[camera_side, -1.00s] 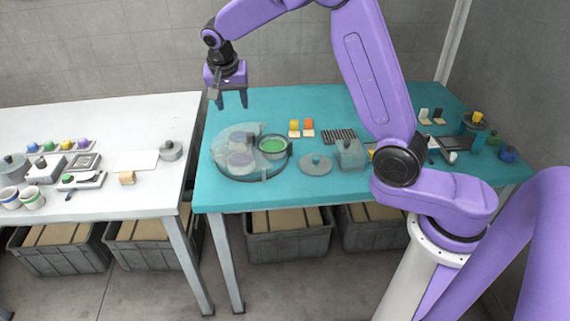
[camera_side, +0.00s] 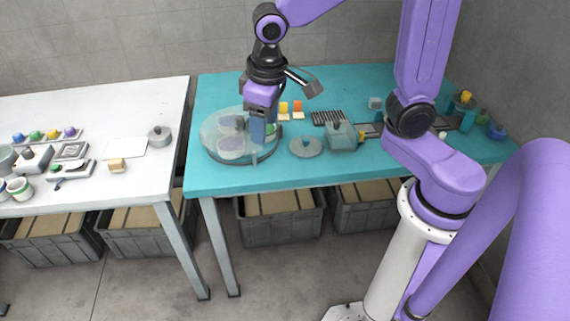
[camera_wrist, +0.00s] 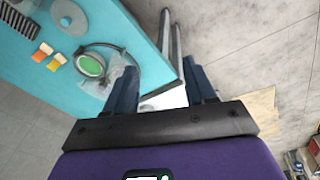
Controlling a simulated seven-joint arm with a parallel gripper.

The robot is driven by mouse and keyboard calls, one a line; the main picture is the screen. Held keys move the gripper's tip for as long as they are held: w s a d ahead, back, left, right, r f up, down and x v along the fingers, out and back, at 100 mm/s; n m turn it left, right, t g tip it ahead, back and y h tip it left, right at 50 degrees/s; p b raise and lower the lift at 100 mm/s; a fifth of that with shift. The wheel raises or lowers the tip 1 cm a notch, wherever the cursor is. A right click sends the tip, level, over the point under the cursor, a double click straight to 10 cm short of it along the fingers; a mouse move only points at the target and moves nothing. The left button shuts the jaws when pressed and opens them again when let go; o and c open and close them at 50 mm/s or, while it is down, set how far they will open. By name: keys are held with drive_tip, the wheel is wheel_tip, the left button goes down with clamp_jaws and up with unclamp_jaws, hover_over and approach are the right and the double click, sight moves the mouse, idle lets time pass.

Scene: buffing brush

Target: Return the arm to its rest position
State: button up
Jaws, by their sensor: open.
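My gripper (camera_side: 256,158) points downward over the left part of the teal table (camera_side: 340,185) in the side view. It appears in front of a round clear tray (camera_side: 212,150) with pale discs. In the wrist view, my gripper (camera_wrist: 160,90) shows two dark blue fingers spread apart with nothing between them. A green-filled round cup (camera_wrist: 90,66) lies beyond the left finger. In the side view this cup is mostly hidden behind my gripper. I cannot tell the exact height of the fingers above the tray.
Orange and yellow blocks (camera_side: 291,108), a dark ribbed rack (camera_side: 329,117), a grey lidded disc (camera_side: 305,147) and a clear box (camera_side: 342,137) stand on the teal table. A white table (camera_side: 120,190) with several small items stands left, across a gap. Grey bins (camera_side: 280,222) sit below.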

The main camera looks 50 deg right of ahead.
drive_tip(key=s+d+f+n, duration=0.1)
drive_tip(key=s+n, duration=0.3)
drive_tip(key=s, duration=0.5)
drive_tip(key=s+d+n+g, duration=0.1)
drive_tip(key=s+d+n, duration=0.3)
drive_tip(key=s, duration=0.5)
drive_tip(key=shift+s+d+f+n+y, duration=0.25)
drive_tip(key=shift+s+f+n+y, duration=0.15)
